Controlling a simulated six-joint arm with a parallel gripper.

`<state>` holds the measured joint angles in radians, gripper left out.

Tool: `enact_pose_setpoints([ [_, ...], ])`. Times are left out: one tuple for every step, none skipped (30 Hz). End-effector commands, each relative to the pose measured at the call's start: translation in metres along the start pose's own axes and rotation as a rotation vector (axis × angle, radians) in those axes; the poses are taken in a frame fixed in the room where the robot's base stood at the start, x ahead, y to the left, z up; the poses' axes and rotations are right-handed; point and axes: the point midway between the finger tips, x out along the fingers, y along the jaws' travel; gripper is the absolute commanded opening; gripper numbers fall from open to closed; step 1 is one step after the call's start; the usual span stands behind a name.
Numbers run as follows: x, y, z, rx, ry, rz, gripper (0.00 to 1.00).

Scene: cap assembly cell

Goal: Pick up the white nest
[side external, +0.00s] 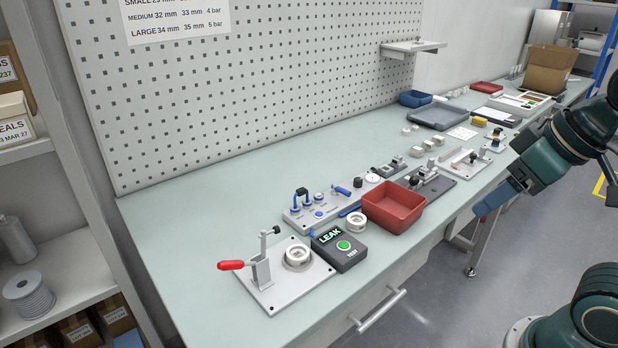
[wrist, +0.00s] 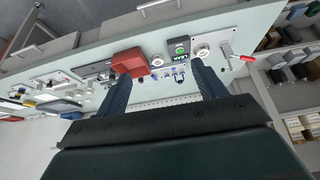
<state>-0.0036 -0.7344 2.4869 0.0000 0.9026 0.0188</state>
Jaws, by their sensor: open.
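Two white ring-shaped nests show in the side view. One white nest (side external: 356,223) stands on the bench between the leak tester and the red bin. The other white ring (side external: 298,256) sits on the light plate of the red-handled clamp. In the wrist view they are the ring left of the tester (wrist: 157,62) and the ring right of it (wrist: 202,51). I cannot tell which one the task means. My gripper (side external: 490,202) is off the bench's front edge at the right, apart from both. In the wrist view its fingers (wrist: 160,74) are wide apart and empty.
The dark leak tester (side external: 341,248) shows LEAK in green. The red bin (side external: 393,207) is right of the loose ring. A clamp with a red handle (side external: 232,265) rises beside the plate's ring. A blue-knobbed manifold (side external: 318,211) lies behind. The bench's left rear is clear.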

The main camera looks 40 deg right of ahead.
Motion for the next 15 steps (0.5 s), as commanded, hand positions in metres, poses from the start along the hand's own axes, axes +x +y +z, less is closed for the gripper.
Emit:
enact_pose_setpoints([
  [0.000,-0.001,-0.004,0.010,-0.007,-0.002,0.70],
  [0.001,-0.001,-0.006,0.020,-0.011,-0.003,0.70],
  [0.001,-0.002,-0.010,0.034,-0.017,-0.004,0.70],
  [0.001,-0.003,-0.013,0.047,-0.023,-0.005,0.70],
  [0.001,-0.004,-0.017,0.061,-0.030,-0.006,0.70],
  [0.002,-0.005,-0.023,0.083,-0.039,-0.007,0.70],
  [0.002,-0.006,-0.027,0.101,-0.047,-0.007,0.70],
  [0.003,-0.007,-0.033,0.120,-0.055,-0.008,0.70],
  [0.004,-0.009,-0.040,0.146,-0.067,-0.009,0.70],
  [0.005,-0.010,-0.045,0.167,-0.075,-0.009,0.70],
  [0.007,-0.012,-0.051,0.189,-0.084,-0.009,0.70],
  [0.009,-0.014,-0.058,0.218,-0.097,-0.008,0.70],
  [0.011,-0.015,-0.064,0.241,-0.106,-0.007,0.70],
  [0.013,-0.017,-0.070,0.264,-0.117,-0.006,0.70],
  [0.016,-0.020,-0.077,0.293,-0.129,-0.004,0.70],
])
